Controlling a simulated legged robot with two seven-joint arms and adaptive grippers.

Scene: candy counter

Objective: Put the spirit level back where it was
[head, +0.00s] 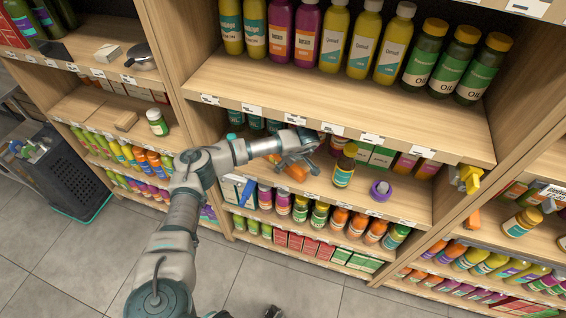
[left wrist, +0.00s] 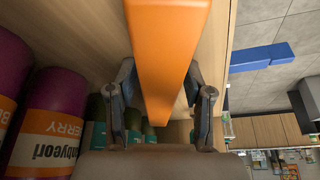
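A long orange bar, which looks like the spirit level (left wrist: 165,50), runs between the fingers of my left gripper in the left wrist view. No vial shows on it. In the head view only a short orange part (head: 297,172) shows below my left gripper (head: 300,162); the hand hides the rest. Both fingers (left wrist: 160,72) appear to press on its sides, so the gripper looks shut on it. It is at the middle shelf (head: 410,207), among bottles and boxes. My right gripper does not show.
Purple bottles (left wrist: 48,120) are close beside the hand. The upper shelf board (head: 330,97) overhangs it.

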